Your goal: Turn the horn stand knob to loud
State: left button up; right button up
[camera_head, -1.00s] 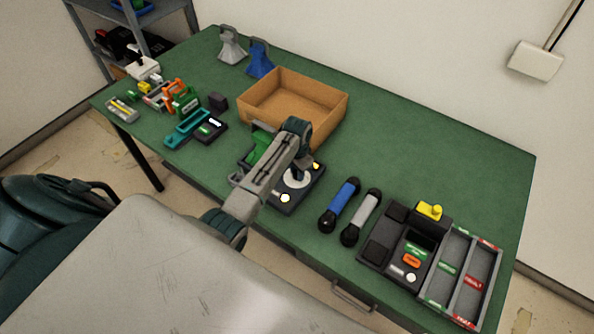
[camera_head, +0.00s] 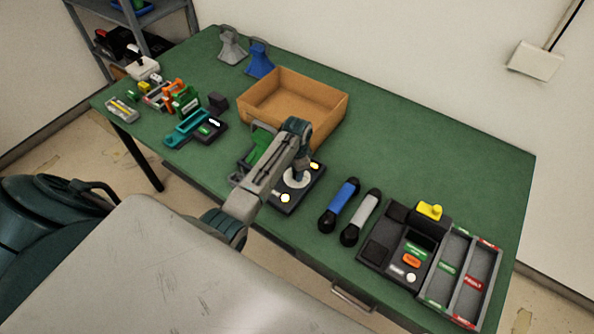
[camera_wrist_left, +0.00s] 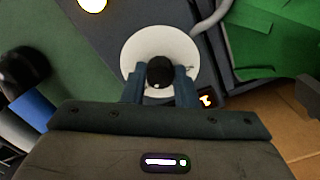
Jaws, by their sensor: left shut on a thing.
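The horn stand (camera_head: 312,183) is a dark box near the front middle of the table, with a white round dial (camera_head: 303,183) and lit spots on its top. In the left wrist view the white dial (camera_wrist_left: 188,48) has a black knob (camera_wrist_left: 160,71) at its centre. My left gripper (camera_head: 298,173) reaches down onto the dial. In the left wrist view its two blue fingers (camera_wrist_left: 160,82) are shut on the black knob, one on each side. My arm hides part of the stand in the head view. My right gripper is not in view.
A green part (camera_head: 259,147) in a grey holder stands left of the stand, with an open cardboard box (camera_head: 335,112) behind. Blue (camera_head: 346,193) and grey (camera_head: 368,208) handsets lie to the right, near a dark console (camera_head: 375,250). The table's back right is clear.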

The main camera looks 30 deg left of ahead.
pick_arm(q)
jog(key=o, duration=1)
notch_tip(320, 180, up, 11)
jog(key=b, duration=0.3)
jog(key=shift+f, duration=0.1)
